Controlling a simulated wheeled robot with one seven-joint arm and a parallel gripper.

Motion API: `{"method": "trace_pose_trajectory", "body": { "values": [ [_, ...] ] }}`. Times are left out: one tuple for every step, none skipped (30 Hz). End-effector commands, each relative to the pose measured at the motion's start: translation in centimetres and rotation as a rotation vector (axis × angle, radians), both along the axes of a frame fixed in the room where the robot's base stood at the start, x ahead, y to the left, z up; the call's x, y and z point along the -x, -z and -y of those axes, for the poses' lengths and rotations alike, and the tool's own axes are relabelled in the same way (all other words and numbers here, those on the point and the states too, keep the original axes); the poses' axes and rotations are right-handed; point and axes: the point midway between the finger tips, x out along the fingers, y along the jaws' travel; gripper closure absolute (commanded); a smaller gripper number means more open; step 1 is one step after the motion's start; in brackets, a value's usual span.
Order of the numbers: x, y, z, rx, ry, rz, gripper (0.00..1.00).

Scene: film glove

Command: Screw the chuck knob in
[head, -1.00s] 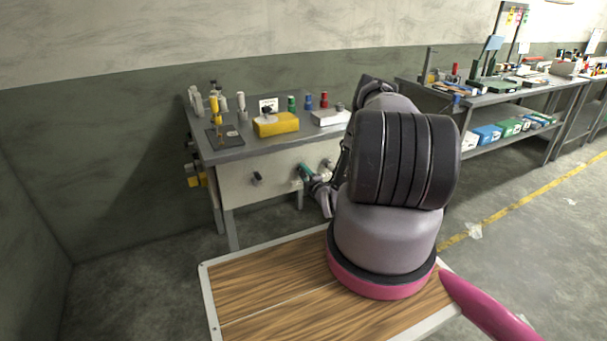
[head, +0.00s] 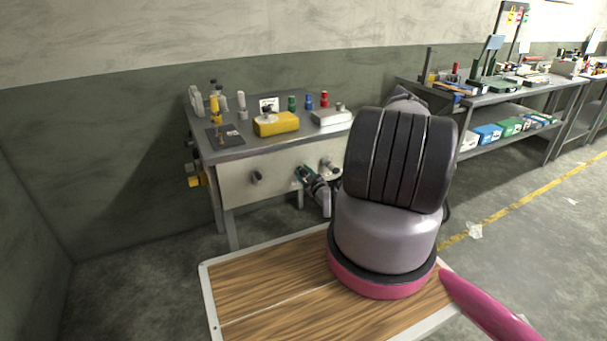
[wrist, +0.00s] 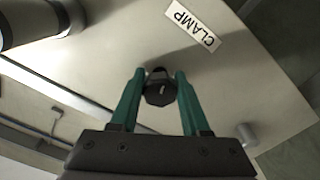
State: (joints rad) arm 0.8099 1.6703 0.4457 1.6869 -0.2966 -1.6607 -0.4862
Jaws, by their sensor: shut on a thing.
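A dark, faceted knob (wrist: 160,88) with a pale mark on its face sits between the two green fingers of my gripper (wrist: 161,92) in the wrist view. The fingers are shut on it from both sides. No label shows whether it is the chuck knob. A white label reading CLAMP (wrist: 193,25) is on the pale panel (wrist: 120,45) near it. In the head view my gripper (head: 301,173) is at the front panel of the workbench (head: 232,190), and the held knob is too small or hidden to make out there. How deep the knob sits cannot be told.
Another dark knob (head: 257,178) sticks out of the panel to the left. A pale fitting (head: 329,164) is right of my gripper. A large dark-ended cylinder (wrist: 25,22) fills the wrist view's upper left. A yellow box (head: 276,124) and bottles stand on the bench top.

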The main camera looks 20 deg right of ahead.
Motion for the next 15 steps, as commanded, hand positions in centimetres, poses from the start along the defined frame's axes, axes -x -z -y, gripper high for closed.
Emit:
{"method": "trace_pose_trajectory", "body": {
  "values": [
    [0.33, 0.36, 0.08, -0.046, 0.002, -0.009, 1.0],
    [0.32, 0.34, 0.07, -0.074, 0.003, -0.009, 1.0],
    [0.3, 0.32, 0.03, -0.112, 0.003, -0.01, 1.0],
    [0.31, 0.36, 0.03, -0.142, 0.003, -0.012, 1.0],
    [0.33, 0.39, 0.02, -0.169, 0.002, -0.014, 1.0],
    [0.34, 0.39, 0.02, -0.207, 0.003, -0.014, 1.0],
    [0.34, 0.39, 0.0, -0.237, 0.004, -0.015, 1.0],
    [0.33, 0.4, -0.02, -0.265, 0.003, -0.016, 1.0],
    [0.34, 0.4, -0.04, -0.303, 0.002, -0.018, 1.0],
    [0.34, 0.4, -0.02, -0.331, 0.003, -0.019, 1.0],
    [0.33, 0.39, 0.0, -0.36, 0.004, -0.019, 1.0],
    [0.32, 0.39, -0.05, -0.398, 0.003, -0.021, 1.0],
    [0.33, 0.41, -0.09, -0.426, 0.003, -0.022, 1.0],
    [0.35, 0.43, -0.09, -0.454, 0.003, -0.023, 1.0],
    [0.36, 0.45, -0.08, -0.492, 0.004, -0.025, 1.0]
  ]
}}
